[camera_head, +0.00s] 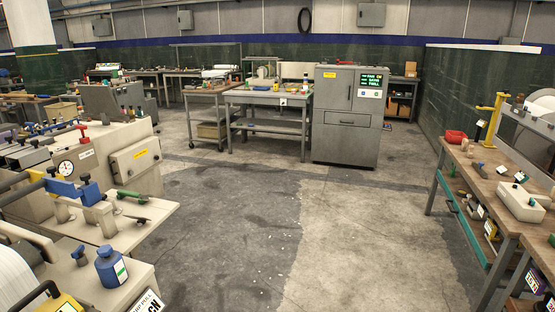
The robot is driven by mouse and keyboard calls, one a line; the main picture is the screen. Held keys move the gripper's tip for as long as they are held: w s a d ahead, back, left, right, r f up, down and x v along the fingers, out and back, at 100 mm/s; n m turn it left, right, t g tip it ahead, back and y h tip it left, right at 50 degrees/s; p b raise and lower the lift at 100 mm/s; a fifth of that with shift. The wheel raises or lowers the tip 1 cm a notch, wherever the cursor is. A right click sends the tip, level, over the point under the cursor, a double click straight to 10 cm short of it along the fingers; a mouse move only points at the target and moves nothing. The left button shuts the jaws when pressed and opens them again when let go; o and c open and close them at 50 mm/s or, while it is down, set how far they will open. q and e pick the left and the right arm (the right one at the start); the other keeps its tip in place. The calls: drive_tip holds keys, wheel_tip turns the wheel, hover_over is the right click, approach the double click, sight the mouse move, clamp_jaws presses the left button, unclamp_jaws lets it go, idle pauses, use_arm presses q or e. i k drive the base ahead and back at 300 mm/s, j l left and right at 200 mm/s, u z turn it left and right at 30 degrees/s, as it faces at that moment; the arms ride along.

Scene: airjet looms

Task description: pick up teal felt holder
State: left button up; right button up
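I cannot single out a teal felt holder for sure in the head view. A small teal-green piece (551,240) shows at the right picture edge on the right workbench (463,165), partly cut off and too small to name. Neither of my grippers is in view.
A beige machine (92,158) with a gauge and a blue bottle (111,267) fill the left side. A grey cabinet (345,142) with a lit display and a table (267,97) stand at the back. A white canister (521,202) lies on the right bench. The middle floor (290,220) is clear.

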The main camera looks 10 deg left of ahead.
sight(140, 112)
drive_tip(key=i+l+u, duration=0.2)
drive_tip(key=i, duration=1.65)
drive_tip(key=i+j+u, duration=0.1)
drive_tip(key=i+u, duration=0.2)
drive_tip(key=i, duration=0.65)
drive_tip(key=i+l+u, duration=0.15)
drive_tip(key=i+u, duration=0.2)
drive_tip(key=i, duration=0.6)
drive_tip(key=i+u, duration=0.2)
drive_tip(key=i, duration=0.4)
drive_tip(key=i+u, duration=0.2)
drive_tip(key=i, duration=0.35)
drive_tip(key=i+l+u, duration=0.2)
drive_tip(key=i, duration=0.4)
drive_tip(key=i+l+u, duration=0.2)
drive_tip(key=i, duration=0.35)
drive_tip(key=i+l+u, duration=0.15)
drive_tip(key=i+u, duration=0.35)
drive_tip(key=i+l+u, duration=0.3)
drive_tip(key=u, duration=0.2)
drive_tip(key=i+l+u, duration=0.35)
drive_tip(key=u, duration=0.15)
drive_tip(key=i+l+u, duration=0.2)
drive_tip(key=l+u, duration=0.25)
drive_tip(key=l, duration=0.2)
drive_tip(key=i+l+u, duration=0.15)
drive_tip(key=l+u, duration=0.2)
drive_tip(key=l, duration=0.4)
drive_tip(key=l+u, duration=0.35)
drive_tip(key=l, duration=0.4)
